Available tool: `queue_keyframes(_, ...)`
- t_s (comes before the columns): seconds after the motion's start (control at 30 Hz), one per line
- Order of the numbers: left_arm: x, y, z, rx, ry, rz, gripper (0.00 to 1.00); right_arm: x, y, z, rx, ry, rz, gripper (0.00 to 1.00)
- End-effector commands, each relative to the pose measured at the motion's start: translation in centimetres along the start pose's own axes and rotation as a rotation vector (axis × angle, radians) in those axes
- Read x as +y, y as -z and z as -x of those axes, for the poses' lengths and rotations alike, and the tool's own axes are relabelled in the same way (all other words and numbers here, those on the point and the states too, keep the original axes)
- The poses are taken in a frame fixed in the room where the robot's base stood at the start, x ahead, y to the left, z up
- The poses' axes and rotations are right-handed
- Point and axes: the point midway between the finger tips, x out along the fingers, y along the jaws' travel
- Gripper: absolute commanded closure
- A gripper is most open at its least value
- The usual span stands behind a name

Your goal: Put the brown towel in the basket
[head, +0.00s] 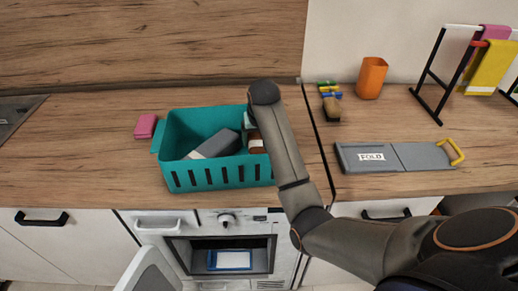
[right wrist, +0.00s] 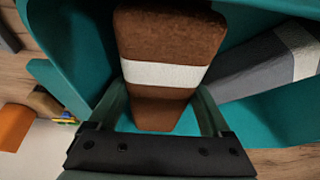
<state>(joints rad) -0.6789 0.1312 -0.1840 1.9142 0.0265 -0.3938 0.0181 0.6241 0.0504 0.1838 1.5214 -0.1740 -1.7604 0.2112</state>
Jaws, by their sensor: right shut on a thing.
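The brown towel, a folded block with a white band, is in the right wrist view (right wrist: 172,45) between the fingers of my right gripper (right wrist: 160,105). The gripper is shut on it. Teal basket walls surround the towel in that view. In the head view the teal basket (head: 222,176) stands on the counter, and a bit of the brown towel (head: 256,141) shows inside its right end, beside my arm. My arm hides most of my right gripper and part of the towel there. Whether the towel touches the basket floor is unclear. My left gripper is not in view.
A grey towel (head: 212,146) with a pale band lies in the basket, left of the brown one. A pink block (head: 146,126) is left of the basket. An orange cup (head: 372,78), a grey folding board (head: 395,157) and a towel rack (head: 432,84) stand to the right.

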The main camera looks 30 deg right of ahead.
Motion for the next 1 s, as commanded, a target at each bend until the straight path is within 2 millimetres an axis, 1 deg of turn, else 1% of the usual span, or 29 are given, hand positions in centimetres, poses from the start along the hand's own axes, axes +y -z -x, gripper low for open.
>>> queue_keyframes(0.07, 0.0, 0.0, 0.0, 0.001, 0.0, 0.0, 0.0, 0.0, -0.2, -0.5, 0.0, 0.0, 0.0, 0.86)
queue_keyframes(0.23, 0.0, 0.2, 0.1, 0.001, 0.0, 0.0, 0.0, 0.0, -1.2, -2.7, -0.002, 0.0, 0.0, 0.86)
queue_keyframes(0.33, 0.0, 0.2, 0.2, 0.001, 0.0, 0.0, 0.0, 0.0, -1.5, -3.6, 0.001, 0.0, -0.001, 0.86)
queue_keyframes(0.77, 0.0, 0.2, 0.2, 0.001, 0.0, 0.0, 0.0, 0.0, -1.7, -4.2, 0.002, 0.0, 0.0, 0.86)
queue_keyframes(0.8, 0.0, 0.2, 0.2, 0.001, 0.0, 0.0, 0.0, 0.0, -1.7, -4.2, 0.001, 0.0, 0.0, 0.13)
queue_keyframes(0.87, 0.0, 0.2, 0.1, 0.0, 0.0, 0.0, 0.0, 0.0, -1.7, -4.2, 0.001, 0.0, 0.0, 0.07)
queue_keyframes(1.0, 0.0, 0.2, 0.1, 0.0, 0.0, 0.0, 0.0, 0.0, -1.7, -4.2, 0.001, 0.0, 0.0, 0.05)
